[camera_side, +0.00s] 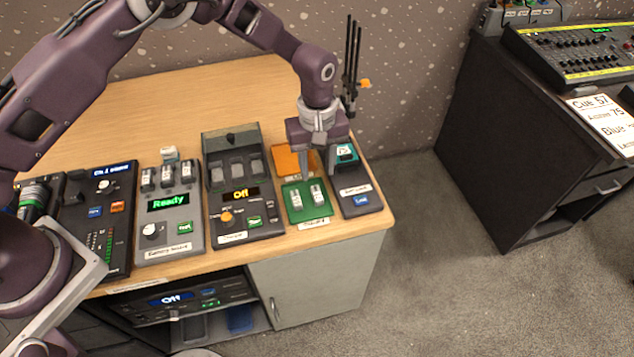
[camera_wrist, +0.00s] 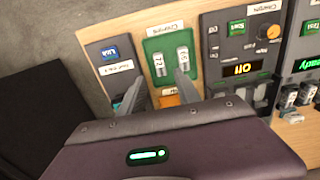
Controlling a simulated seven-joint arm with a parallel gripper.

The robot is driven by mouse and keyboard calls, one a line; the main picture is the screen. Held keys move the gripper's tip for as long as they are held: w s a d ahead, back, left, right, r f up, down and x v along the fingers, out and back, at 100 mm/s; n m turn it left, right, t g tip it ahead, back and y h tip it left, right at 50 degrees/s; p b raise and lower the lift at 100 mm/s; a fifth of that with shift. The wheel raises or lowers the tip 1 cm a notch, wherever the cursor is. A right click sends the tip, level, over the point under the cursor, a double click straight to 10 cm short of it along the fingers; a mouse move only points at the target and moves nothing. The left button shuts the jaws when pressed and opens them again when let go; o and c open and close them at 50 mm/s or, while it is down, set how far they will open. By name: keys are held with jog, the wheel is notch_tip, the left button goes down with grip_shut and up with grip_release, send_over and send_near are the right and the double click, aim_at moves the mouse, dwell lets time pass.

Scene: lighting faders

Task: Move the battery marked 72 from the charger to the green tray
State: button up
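The green tray (camera_side: 304,216) is at the front right of the desk with two white-and-grey batteries lying in it. In the wrist view, the battery marked 72 (camera_wrist: 159,66) is on the left side of the green tray (camera_wrist: 152,45). The other battery (camera_wrist: 184,57) lies beside it, its number too small to be sure of. My gripper (camera_wrist: 160,82) is open and empty, its fingers spread either side of the 72 battery's line. In the side view, my gripper (camera_side: 318,170) is over the tray's back part. The charger (camera_side: 240,232) stands left of the tray, its display reading Off.
An orange tray (camera_side: 289,158) lies behind the green one, partly hidden by my gripper. A dark device with a blue button (camera_side: 361,200) is close on the right. A grey unit reading Ready (camera_side: 170,225), with several batteries, stands left of the charger. The back desk (camera_side: 130,125) is clear.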

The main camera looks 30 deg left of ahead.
notch_tip(320, 180, up, 6)
jog(key=shift+f, duration=0.15)
jog(key=s+a+r+m+t, duration=0.1)
jog(key=s+a+r, duration=0.3)
jog(key=r, duration=0.4)
jog(key=s+a+r+m+t, duration=0.1)
jog(key=s+a+r+m, duration=0.2)
jog(key=r, duration=0.4)
jog(key=s+a+r+t, duration=0.1)
jog(key=s+a+r, duration=0.3)
jog(key=s+r, duration=0.3)
jog(key=s+a+m+t, duration=0.1)
jog(key=s+a+m, duration=0.1)
jog(key=s, duration=0.6)
jog(key=s+a+r+m+t, duration=0.1)
jog(key=s+a+m, duration=0.1)
jog(key=s, duration=0.6)
jog(key=shift+s+a+r+m+t, duration=0.15)
jog(key=shift+s+a+m+t, duration=0.15)
jog(key=shift+s+a+m, duration=0.15)
jog(key=shift+d, duration=0.1)
